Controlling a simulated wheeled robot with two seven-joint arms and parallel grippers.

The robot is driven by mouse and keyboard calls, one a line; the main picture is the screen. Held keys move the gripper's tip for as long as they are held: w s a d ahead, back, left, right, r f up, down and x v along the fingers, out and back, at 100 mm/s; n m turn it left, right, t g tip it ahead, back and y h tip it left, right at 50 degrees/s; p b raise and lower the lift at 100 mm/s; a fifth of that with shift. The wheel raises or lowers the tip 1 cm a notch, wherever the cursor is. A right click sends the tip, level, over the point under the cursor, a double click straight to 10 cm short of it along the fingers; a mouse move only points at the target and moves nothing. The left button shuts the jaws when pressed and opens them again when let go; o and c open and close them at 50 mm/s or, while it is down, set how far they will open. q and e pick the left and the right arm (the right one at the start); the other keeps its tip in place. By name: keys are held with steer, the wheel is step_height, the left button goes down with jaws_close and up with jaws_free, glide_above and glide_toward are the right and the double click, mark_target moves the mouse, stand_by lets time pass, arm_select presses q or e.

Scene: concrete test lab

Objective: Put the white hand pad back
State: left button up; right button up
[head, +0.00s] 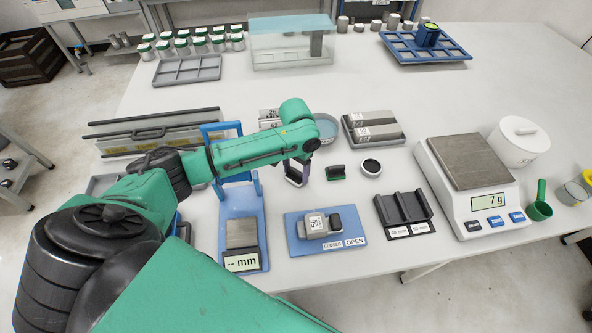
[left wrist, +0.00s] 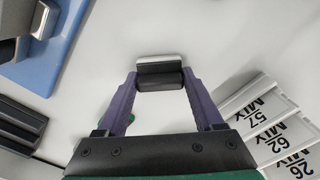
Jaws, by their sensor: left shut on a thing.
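The white hand pad (left wrist: 160,58) has a black handle and a white face. My left gripper (left wrist: 161,80) has its purple fingers shut on the black handle, and the white face points away from the palm in the left wrist view. In the head view my left gripper (head: 297,170) hangs over the middle of the table, and my arm hides part of the pad. A similar green hand pad (head: 336,173) with a black top stands on the table just to its right. My right gripper is not in view.
In front are a blue clamp plate (head: 304,246), a black two-groove holder (head: 386,231) and a scale (head: 453,198). Labelled blocks (head: 375,129) lie in a tray behind.

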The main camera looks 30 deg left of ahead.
mark_target(296, 171)
arm_select(q)
steer(key=shift+f, duration=0.1)
steer(key=o, duration=1.4)
step_height(296, 171, up, 12)
steer(key=shift+r+b, duration=0.2)
steer(key=shift+b, duration=0.4)
steer(key=shift+f, duration=0.1)
